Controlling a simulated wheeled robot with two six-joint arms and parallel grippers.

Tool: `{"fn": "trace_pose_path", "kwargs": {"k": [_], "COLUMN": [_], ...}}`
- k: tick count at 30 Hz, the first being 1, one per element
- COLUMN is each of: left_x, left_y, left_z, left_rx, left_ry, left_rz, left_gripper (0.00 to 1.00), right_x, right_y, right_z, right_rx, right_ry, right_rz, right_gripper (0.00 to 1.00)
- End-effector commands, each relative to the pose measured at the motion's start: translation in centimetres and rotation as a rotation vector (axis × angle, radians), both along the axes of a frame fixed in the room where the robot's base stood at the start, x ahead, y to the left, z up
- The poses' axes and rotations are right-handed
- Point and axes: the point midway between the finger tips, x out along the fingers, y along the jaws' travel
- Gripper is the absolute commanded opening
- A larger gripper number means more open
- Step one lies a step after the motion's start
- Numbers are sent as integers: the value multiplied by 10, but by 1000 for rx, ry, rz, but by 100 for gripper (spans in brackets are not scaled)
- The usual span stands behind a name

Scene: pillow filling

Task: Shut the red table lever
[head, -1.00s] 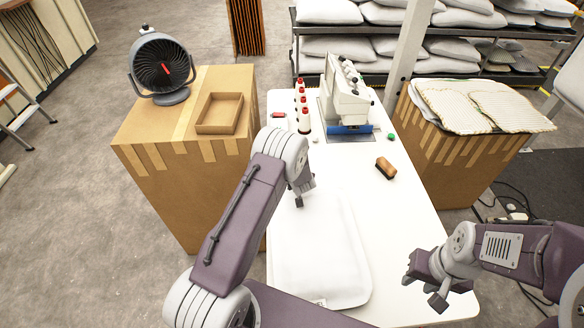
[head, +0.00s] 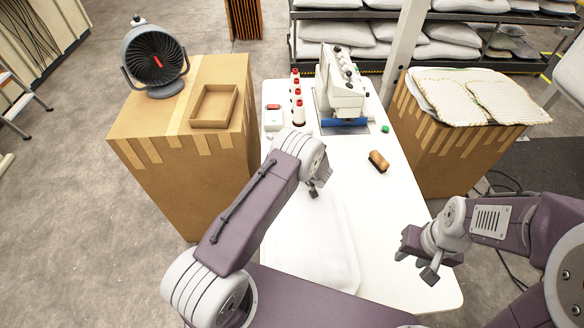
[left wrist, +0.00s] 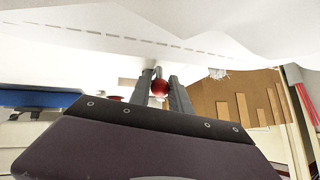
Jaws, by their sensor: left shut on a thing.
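A round red knob (left wrist: 159,88), which looks like the lever's ball, sits between the two fingers of my left gripper (left wrist: 163,86) in the left wrist view. The fingers are shut on it. The lever's stem is hidden. In the head view my left gripper (head: 318,188) is low over the white table (head: 395,225), by the far end of a white pillow cover (head: 315,245). The lever is too small or hidden there. My right gripper (head: 416,262) is empty above the table's right side, its fingers apart.
A sewing machine (head: 342,90), red-topped thread spools (head: 297,105) and a small box with a red button (head: 274,107) stand at the table's far end. A brown brush (head: 378,161) lies at right. Cardboard boxes (head: 185,170) flank the table.

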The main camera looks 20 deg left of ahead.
Motion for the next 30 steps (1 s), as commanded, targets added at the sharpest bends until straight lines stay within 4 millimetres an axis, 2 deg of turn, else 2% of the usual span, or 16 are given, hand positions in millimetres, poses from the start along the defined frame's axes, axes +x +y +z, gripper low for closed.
{"fn": "trace_pose_path", "kwargs": {"k": [5,6,7,8,19,30], "left_x": [2,2,2,2,-3,-39], "left_y": [1,1,1,1,-4,-41], "left_z": [3,3,3,3,6,57], "left_rx": [5,5,4,4,2,1], "left_ry": [-7,-7,-6,-6,-2,-3], "left_rz": [1,1,1,1,-3,-3], "left_gripper": [0,32,40,44,44,44], "right_x": [0,0,0,0,0,0], "right_y": [0,0,0,0,0,0], "right_z": [0,0,0,0,-1,-8], "right_rx": [0,0,0,0,0,0], "right_ry": [0,0,0,0,0,0], "right_rz": [0,0,0,0,0,0], "right_gripper": [36,36,36,36,36,36]}}
